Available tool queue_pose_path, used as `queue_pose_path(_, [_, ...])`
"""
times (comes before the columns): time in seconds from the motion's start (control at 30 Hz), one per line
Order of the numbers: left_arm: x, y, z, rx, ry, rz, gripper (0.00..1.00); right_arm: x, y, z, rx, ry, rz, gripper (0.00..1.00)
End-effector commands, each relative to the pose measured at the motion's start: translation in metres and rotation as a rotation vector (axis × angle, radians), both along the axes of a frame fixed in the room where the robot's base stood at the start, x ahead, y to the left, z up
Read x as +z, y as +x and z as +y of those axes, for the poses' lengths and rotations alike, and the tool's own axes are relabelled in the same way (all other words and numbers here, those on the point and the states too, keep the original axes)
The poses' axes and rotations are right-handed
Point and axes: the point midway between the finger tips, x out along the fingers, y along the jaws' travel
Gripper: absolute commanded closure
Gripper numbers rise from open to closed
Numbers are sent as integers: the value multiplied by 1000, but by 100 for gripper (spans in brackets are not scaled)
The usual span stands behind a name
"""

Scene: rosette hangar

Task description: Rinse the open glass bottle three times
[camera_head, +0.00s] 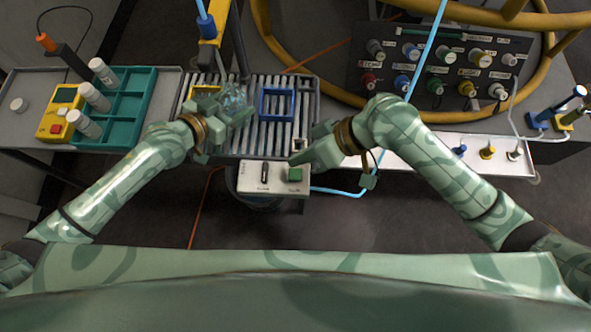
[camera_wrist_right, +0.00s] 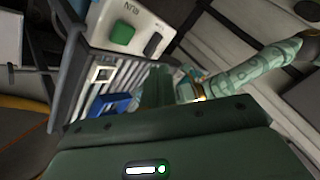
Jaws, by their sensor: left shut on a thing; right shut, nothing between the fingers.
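The clear glass bottle (camera_head: 234,97) is in my left gripper (camera_head: 228,115), above the slatted grating of the rinse stand (camera_head: 262,138). The fingers partly hide it, and I cannot tell its tilt or whether water is in it. A nozzle block (camera_head: 208,27) with a blue hose stands behind it. My right gripper (camera_head: 296,159) is shut and empty, close to the white control box (camera_head: 250,180) at the front of the stand. The box carries a green button (camera_head: 295,174) and a black switch (camera_head: 264,173). In the right wrist view the green button (camera_wrist_right: 121,34) shows clear of the fingers.
On the grating are a blue square frame (camera_head: 264,103) and a yellow one (camera_head: 191,92). At left stand a teal rack (camera_head: 128,106), several white-capped bottles and a yellow meter (camera_head: 60,114). At right are a panel of knobs (camera_head: 437,68), thick yellow hoses and a blue hose.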

Motion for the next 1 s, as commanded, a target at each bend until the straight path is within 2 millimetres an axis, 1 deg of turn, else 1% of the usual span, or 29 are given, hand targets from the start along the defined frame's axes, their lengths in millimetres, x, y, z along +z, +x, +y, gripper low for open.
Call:
queue_pose_path(0.1, [1, 0, 0, 0, -1, -1, 73, -18, -1, 0, -1, 0, 4, 100])
queue_pose_path(0.2, [1, 0, 0, 0, -1, -1, 73, -30, 0, 0, 0, 0, 2, 100])
queue_pose_path(0.4, [1, 0, 0, 0, -1, -1, 73, -47, 0, 0, 1, 0, 1, 100])
queue_pose_path(0.6, [1, 0, 0, 0, -1, -1, 73, -52, 0, 0, 1, 0, -1, 100])
queue_pose_path(1.0, [1, 0, 0, 0, -1, -1, 73, -52, 0, 0, 1, 0, -1, 100])
